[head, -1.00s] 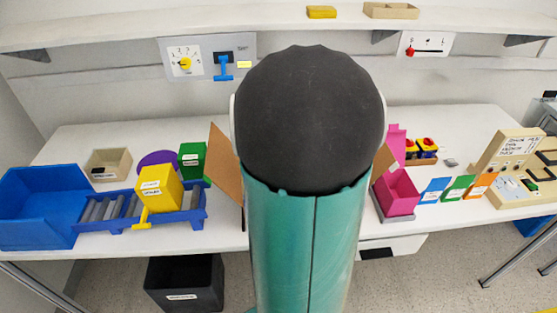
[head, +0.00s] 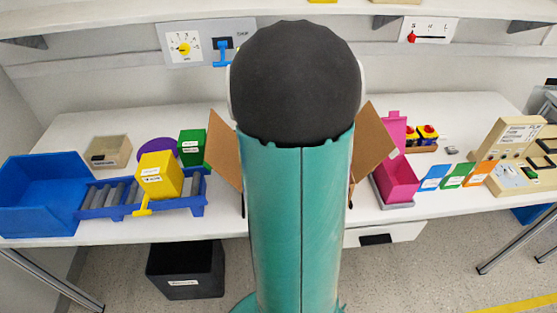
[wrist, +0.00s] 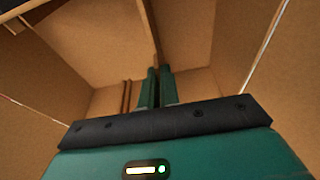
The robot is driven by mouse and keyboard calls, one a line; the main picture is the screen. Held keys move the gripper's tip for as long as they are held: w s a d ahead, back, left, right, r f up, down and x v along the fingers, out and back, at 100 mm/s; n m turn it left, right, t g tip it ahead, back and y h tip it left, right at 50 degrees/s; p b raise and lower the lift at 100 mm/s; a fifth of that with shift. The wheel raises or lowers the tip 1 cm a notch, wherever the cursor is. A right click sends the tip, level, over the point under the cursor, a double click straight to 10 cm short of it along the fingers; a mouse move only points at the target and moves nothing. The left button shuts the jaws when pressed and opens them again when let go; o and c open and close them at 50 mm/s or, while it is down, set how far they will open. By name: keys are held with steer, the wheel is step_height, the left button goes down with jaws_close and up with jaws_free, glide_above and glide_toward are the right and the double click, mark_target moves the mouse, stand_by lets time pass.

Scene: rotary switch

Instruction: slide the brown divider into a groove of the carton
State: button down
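The carton shows in the head view as a left flap (head: 226,152) and a right flap (head: 373,138) on either side of my arm, which hides its middle. In the wrist view I look into its brown inside walls (wrist: 215,75). My gripper (wrist: 158,72) is inside or just over the carton, its two green fingers close together. A thin brown strip, seen edge-on, runs up from between the fingertips; it looks like the brown divider (wrist: 149,30), gripped between them. Upright brown ribs (wrist: 126,96) on the wall left of the fingers look like a groove. The divider's lower edge is hidden.
Left of the carton on the white table stand a green box (head: 193,147), a yellow box (head: 160,175) on a roller track and a blue bin (head: 40,195). Right of it are a pink box (head: 400,180) and several coloured cards. A dark bin (head: 185,268) stands below.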

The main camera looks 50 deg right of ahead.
steer(key=c, duration=1.6)
jaws_free()
steer(key=shift+o, duration=0.2)
steer(key=shift+r, duration=4)
steer(key=shift+s, duration=0.1)
